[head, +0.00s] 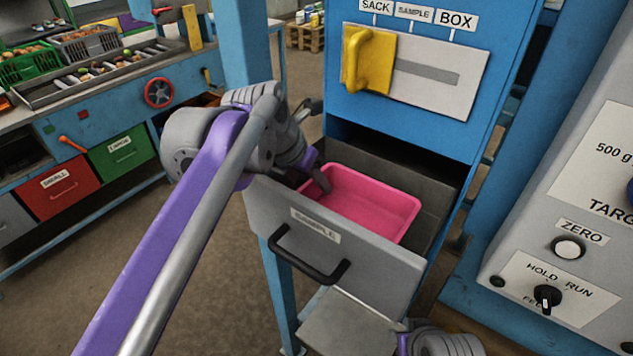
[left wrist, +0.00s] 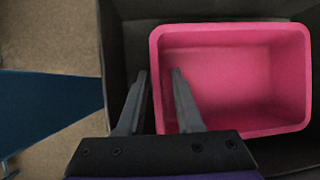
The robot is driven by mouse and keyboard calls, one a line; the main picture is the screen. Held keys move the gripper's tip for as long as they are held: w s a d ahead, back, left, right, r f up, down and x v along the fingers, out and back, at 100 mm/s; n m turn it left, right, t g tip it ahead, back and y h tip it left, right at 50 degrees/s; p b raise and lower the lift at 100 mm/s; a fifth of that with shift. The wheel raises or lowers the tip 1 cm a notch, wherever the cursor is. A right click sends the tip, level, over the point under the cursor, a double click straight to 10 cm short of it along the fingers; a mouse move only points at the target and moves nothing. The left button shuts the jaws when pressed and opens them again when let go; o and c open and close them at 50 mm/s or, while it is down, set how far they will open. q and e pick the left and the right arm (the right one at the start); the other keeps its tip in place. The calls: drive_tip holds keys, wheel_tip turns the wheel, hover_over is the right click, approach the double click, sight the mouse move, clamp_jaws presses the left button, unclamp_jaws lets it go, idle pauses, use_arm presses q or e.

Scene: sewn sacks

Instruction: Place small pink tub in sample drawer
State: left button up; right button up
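The small pink tub (head: 365,205) sits upright inside the pulled-out SAMPLE drawer (head: 335,250), a grey drawer with a black handle. The tub also shows in the left wrist view (left wrist: 240,80), empty, with drawer walls around it. My left gripper (head: 312,178) reaches into the drawer at the tub's left wall. In the left wrist view its fingers (left wrist: 160,75) straddle that wall, one outside and one inside, with a gap beside the inner finger. Part of my right arm shows at the bottom right; its fingers are hidden.
The blue cabinet (head: 415,130) stands over the drawer, with a yellow slider (head: 369,60) near SACK. A grey control panel (head: 570,230) stands at right. A workbench with a red drawer (head: 62,188) and a green drawer (head: 122,153) is at left. Open floor lies between.

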use_arm(q)
drive_tip(key=v, duration=1.1)
drive_tip(key=shift+s, duration=0.15)
drive_tip(key=shift+r, duration=0.15)
idle(0.6)
